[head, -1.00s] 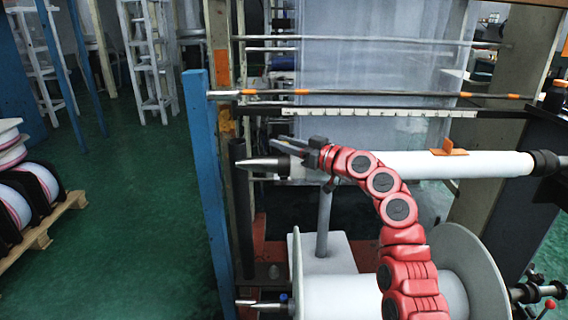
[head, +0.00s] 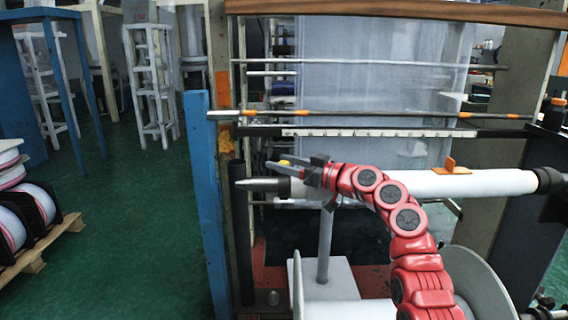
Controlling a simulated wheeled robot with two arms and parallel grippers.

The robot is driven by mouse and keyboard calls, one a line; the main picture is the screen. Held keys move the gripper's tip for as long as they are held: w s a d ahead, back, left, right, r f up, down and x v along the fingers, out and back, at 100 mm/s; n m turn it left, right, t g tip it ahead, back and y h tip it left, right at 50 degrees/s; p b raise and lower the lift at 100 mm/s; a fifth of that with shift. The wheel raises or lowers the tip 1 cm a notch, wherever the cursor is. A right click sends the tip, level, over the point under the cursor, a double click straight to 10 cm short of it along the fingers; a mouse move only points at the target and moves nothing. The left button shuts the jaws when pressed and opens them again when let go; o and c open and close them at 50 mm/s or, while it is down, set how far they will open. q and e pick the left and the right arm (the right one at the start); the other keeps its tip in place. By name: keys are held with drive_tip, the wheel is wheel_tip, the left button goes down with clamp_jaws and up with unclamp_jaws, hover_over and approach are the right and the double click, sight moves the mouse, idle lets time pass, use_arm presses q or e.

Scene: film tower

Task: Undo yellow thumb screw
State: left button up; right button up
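A small yellow spot, which looks like the yellow thumb screw (head: 284,162), shows at the tips of my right gripper. It sits just above the metal shaft end (head: 258,184) of the white roll (head: 440,184). My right gripper (head: 282,166) is dark, at the end of my red arm, and points left over the left end of the roll. Its fingers are around or beside the yellow spot; contact and finger gap are too small to tell. My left gripper is out of view.
A blue post (head: 200,190) and a dark upright tube (head: 239,230) stand left of the gripper. A striped rod (head: 390,114) crosses behind and above. A large white spool (head: 480,282) lies below my arm. Open green floor (head: 120,215) is at left.

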drive_tip(key=shift+d, duration=0.15)
drive_tip(key=b+v, duration=0.1)
drive_tip(key=v, duration=1.6)
drive_tip(key=shift+d, duration=0.1)
